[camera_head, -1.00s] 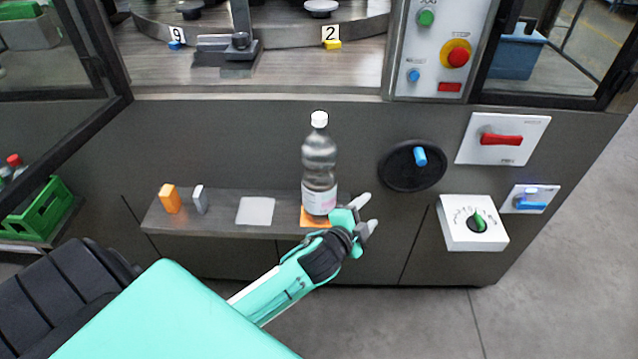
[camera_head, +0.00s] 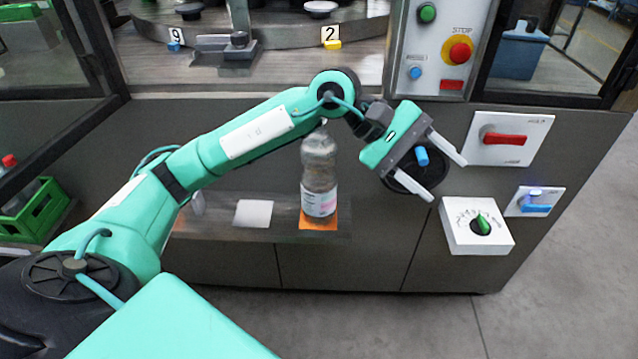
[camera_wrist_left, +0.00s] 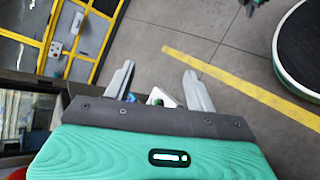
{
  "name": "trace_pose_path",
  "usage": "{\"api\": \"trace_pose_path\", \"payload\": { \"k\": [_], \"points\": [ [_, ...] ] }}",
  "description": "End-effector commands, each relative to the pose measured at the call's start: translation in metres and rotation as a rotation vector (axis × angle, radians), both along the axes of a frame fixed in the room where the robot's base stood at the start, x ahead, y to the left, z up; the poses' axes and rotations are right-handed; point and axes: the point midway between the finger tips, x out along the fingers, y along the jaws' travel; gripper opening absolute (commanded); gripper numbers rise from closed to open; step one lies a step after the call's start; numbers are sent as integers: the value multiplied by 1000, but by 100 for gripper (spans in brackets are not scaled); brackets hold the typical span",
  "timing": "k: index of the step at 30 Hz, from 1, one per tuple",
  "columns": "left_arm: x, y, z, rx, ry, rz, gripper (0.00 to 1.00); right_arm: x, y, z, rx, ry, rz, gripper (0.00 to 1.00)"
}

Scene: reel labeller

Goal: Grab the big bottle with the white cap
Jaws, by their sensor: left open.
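The big clear bottle (camera_head: 319,180) stands upright on an orange square (camera_head: 318,224) on the shelf in the head view. Its white cap is mostly hidden behind my left arm. My left gripper (camera_head: 447,178) is open and empty, to the right of the bottle and apart from it, in front of the black disc with the blue handle. In the left wrist view, the open fingers (camera_wrist_left: 159,84) have nothing between them, and the bottle does not show. My right gripper is not in view.
The shelf (camera_head: 210,215) holds a white square (camera_head: 253,213) left of the bottle. A black disc (camera_head: 432,180), a red switch (camera_head: 505,138) and a white dial box (camera_head: 477,226) are on the panel to the right. A green crate (camera_head: 38,212) stands at the left.

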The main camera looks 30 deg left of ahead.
Motion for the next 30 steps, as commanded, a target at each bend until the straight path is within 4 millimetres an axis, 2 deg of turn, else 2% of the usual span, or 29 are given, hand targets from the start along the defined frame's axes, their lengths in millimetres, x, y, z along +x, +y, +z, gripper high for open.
{"api": "trace_pose_path", "payload": {
  "k": [1,5,9,12,15,18,21,30],
  "points": [
    [5,17,-2,129,-95,-11,56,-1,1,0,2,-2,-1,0],
    [19,73,-2,482,-300,-39,56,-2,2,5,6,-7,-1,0],
    [29,144,17,850,-439,-39,56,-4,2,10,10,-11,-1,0],
    [29,188,35,1061,-480,-28,56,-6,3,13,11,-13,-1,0],
    [25,220,51,1209,-488,-15,56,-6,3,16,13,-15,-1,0],
    [21,238,61,1291,-485,-6,56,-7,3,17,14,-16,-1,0],
    [22,246,60,1321,-479,-4,56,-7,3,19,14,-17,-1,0],
    [49,256,12,1321,-476,-6,56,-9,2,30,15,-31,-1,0]
  ]
}}
